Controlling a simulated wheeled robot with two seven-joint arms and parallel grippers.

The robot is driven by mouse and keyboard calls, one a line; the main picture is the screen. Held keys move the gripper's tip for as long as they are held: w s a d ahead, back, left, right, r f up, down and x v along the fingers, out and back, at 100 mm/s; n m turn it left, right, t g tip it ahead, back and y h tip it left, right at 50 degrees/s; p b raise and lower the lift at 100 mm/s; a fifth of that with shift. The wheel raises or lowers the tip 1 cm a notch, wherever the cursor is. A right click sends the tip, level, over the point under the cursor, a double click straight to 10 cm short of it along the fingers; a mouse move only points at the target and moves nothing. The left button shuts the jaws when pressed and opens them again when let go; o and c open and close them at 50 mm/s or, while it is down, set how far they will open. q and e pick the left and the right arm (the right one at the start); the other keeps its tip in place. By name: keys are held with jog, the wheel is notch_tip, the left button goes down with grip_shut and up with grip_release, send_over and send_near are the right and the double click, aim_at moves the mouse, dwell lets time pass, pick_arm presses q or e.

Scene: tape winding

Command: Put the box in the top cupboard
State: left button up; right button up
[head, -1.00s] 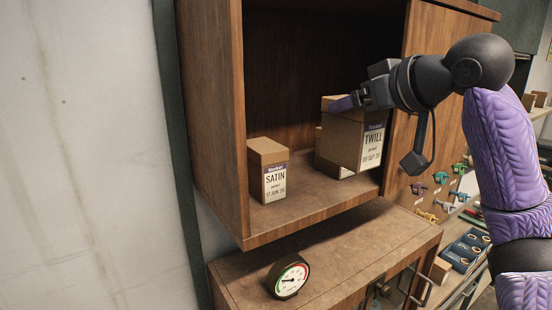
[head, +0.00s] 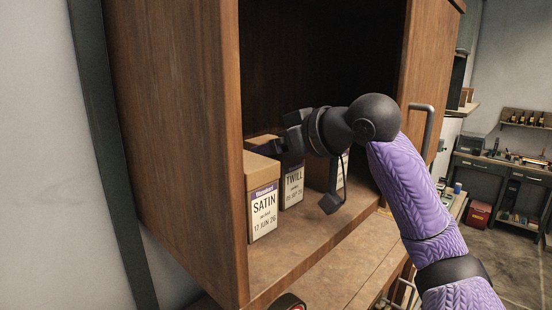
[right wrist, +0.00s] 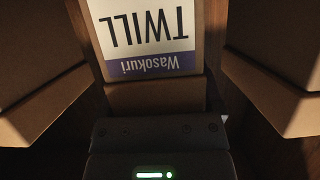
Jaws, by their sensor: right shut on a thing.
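The TWILL box (head: 292,187), brown cardboard with a white and purple label, is inside the open cupboard (head: 262,295), upright at shelf level. My right gripper (head: 272,147) reaches in from the right and is shut on its upper part. In the right wrist view the TWILL box (right wrist: 150,80) is in the centre, label upside down. Whether its base touches the shelf is unclear. The SATIN box (head: 262,200) stands to its left and another labelled box (head: 318,174) to its right, partly hidden by my gripper. My left gripper is not in view.
The cupboard's left side wall (head: 180,130) is close to the SATIN box. A wooden door (head: 428,60) with a metal handle (head: 421,125) is on the right. The shelf front (head: 300,262) is clear. A workbench (head: 500,168) stands in the far background.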

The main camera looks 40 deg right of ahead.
jog(key=shift+s+r, duration=0.1)
jog(key=shift+s, duration=0.1)
jog(key=o, duration=1)
jog(key=shift+f, duration=0.2)
jog(key=shift+o, duration=0.8)
jog(key=shift+w, duration=0.1)
jog(key=shift+s+r, duration=0.2)
jog(key=shift+r, duration=0.05)
jog(key=b+v, duration=0.3)
jog(key=v, duration=0.8)
jog(key=shift+s, duration=0.35)
jog(key=shift+r, duration=0.1)
